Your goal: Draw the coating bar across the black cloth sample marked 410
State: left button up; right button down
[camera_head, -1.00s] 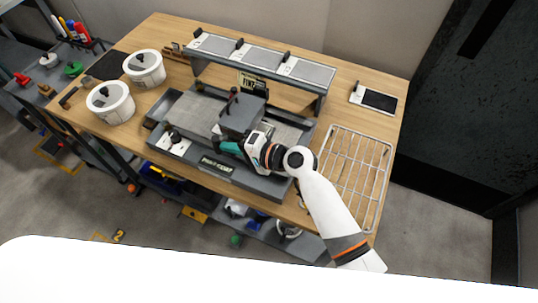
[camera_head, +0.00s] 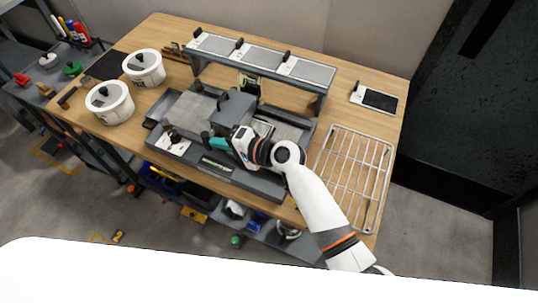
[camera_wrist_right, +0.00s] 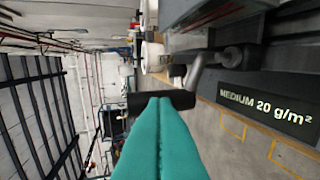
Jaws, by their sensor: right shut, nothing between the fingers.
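The coater (camera_head: 262,186) is a dark tray-like frame in the middle of the table, with a pale grey sheet (camera_head: 187,111) on its bed. A dark block-like carriage (camera_head: 234,107), which seems to bear the coating bar, straddles the bed. My right gripper (camera_head: 217,144) is at the carriage's front side, teal fingers shut and empty. In the right wrist view the fingertips (camera_wrist_right: 160,102) are against or just before a black handle (camera_wrist_right: 183,99) on a bent metal rod; contact is unclear. A black sample (camera_head: 379,100) lies on a white board at the back right; no 410 is readable. My left gripper is out of view.
A raised rack (camera_head: 262,60) with several grey samples stands behind the coater. Two white lidded tubs (camera_head: 110,103) stand at left, a wire rack (camera_head: 354,178) at right. A label reading "MEDIUM 20 g/m²" (camera_wrist_right: 266,107) shows beside the fingers in the wrist view.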

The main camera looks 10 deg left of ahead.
jog(key=shift+w+a, duration=0.1)
jog(key=shift+a, duration=0.25)
jog(key=shift+d, duration=0.1)
jog(key=d, duration=0.1)
jog(key=s+d+p, duration=0.1)
jog(key=d, duration=0.1)
jog(key=shift+s+d, duration=0.1)
jog(key=shift+d, duration=0.2)
dwell(0.5)
